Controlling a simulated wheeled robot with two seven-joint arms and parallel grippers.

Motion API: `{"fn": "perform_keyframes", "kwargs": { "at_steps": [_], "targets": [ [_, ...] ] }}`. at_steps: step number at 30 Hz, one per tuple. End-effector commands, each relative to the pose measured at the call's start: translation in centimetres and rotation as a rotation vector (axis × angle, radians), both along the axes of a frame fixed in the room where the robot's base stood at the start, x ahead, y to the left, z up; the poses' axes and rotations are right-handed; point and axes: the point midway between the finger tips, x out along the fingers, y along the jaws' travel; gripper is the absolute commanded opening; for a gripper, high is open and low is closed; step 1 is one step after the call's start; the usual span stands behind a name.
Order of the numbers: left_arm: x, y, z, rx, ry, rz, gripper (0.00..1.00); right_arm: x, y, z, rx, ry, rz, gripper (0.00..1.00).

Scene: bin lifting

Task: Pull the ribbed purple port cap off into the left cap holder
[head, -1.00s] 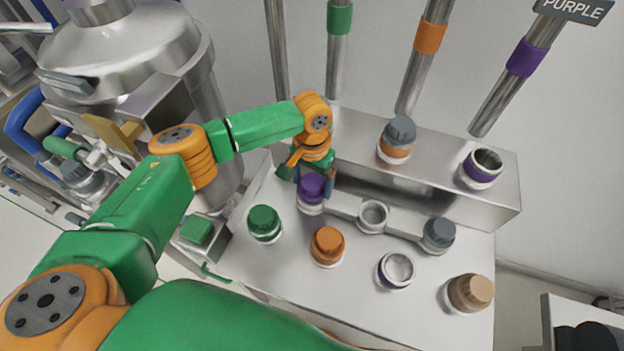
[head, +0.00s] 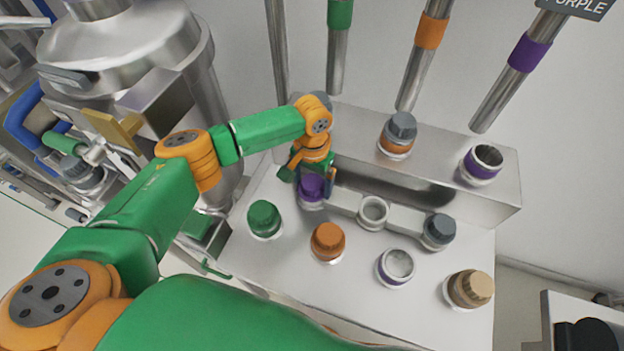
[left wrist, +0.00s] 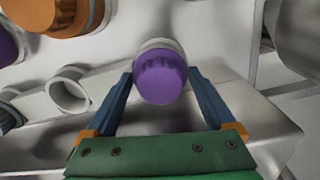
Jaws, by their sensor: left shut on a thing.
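The ribbed purple cap (head: 311,187) sits at the left end of the cap holder bar (head: 345,204), with a pale rim under it. My left gripper (head: 312,178) is shut on it from behind. In the left wrist view the purple cap (left wrist: 160,80) stands between the two blue fingers, one on each side. The middle holder ring (head: 373,212) is empty. The right one bears a grey cap (head: 439,229). The purple-banded port (head: 482,163) on the raised ledge is open. My right gripper is not in view.
Green (head: 264,218), orange (head: 328,240) and tan (head: 470,289) caps stand on the front panel, with an open purple-ringed port (head: 396,266). A grey cap (head: 402,127) stands on an orange-banded port on the ledge. Steel pipes (head: 420,60) hang above the ledge.

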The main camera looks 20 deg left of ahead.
Motion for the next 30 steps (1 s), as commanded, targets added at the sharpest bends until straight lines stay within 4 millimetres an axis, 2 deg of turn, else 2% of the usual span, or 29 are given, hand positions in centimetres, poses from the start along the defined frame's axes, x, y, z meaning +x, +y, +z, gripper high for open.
{"fn": "perform_keyframes", "kwargs": {
  "at_steps": [24, 25, 26, 30],
  "targets": [
    [-0.01, -0.03, -0.46, 0.0, 0.0, 0.0, 0.13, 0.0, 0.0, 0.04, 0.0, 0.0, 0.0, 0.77],
    [-0.01, -0.02, -0.46, 0.0, 0.0, 0.0, 0.94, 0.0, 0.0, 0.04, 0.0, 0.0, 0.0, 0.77],
    [-0.01, -0.02, -0.46, 0.0, 0.0, 0.0, 1.0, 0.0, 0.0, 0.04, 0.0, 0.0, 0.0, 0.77],
    [-0.03, -0.04, -0.48, -0.001, 0.001, -0.001, 1.0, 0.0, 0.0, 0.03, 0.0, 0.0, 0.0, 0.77]
  ]
}}
